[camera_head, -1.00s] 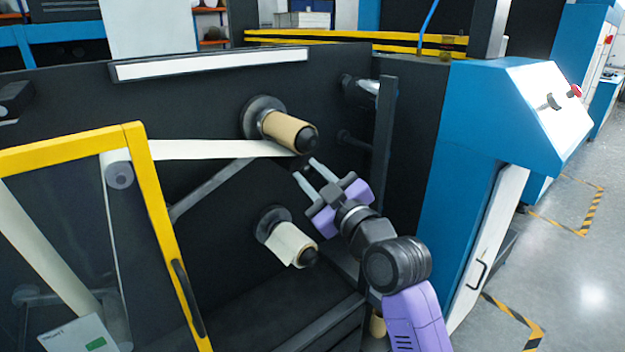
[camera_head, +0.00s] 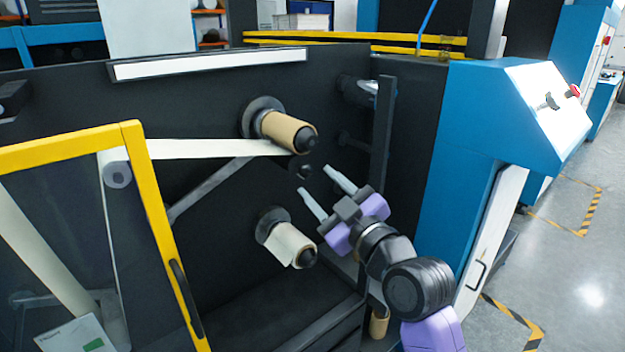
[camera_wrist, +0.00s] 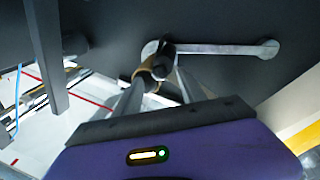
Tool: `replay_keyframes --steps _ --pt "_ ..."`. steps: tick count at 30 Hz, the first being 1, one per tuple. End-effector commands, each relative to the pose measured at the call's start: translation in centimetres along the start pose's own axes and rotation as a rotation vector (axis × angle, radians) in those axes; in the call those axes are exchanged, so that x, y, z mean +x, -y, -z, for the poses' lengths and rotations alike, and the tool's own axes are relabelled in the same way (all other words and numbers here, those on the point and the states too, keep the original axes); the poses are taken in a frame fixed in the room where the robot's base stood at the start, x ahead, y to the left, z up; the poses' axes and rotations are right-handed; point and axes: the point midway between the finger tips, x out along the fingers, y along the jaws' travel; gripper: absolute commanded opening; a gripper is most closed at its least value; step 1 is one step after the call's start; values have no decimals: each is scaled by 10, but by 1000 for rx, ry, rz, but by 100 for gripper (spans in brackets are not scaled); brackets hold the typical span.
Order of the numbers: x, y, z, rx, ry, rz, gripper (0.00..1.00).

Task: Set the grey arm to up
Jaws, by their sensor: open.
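The grey arm (camera_head: 212,188) is a bar that slopes up to the right across the dark machine panel. The white web and upper roll hide part of it in the head view. A black knob (camera_head: 304,171) shows just below the upper roll, apparently at the arm's right end. In the wrist view the grey arm (camera_wrist: 225,49) runs across the panel, with the knob end at left. My gripper (camera_head: 314,180) is open, its fingertips just right of and below the knob, apparently apart from it. In the wrist view the knob lies between the fingers' lines.
The brown upper roll (camera_head: 284,130) sticks out above the knob, and the white lower roll (camera_head: 288,244) sticks out below. A dark post (camera_head: 383,140) stands right of the fingers. A yellow-framed door (camera_head: 160,215) is at left, a blue cabinet (camera_head: 440,210) at right.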

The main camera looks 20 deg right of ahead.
Motion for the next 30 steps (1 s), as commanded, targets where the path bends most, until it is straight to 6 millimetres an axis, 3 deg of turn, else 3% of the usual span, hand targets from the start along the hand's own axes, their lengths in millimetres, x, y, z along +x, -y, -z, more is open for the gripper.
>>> replay_keyframes --steps 3,9,26,30 --pt "-19 0 -2 2 1 -1 48" --pt "-34 0 -1 0 1 0 48" --pt "-34 0 0 18 -1 -1 48" --pt "-36 -16 11 95 -42 -62 48"
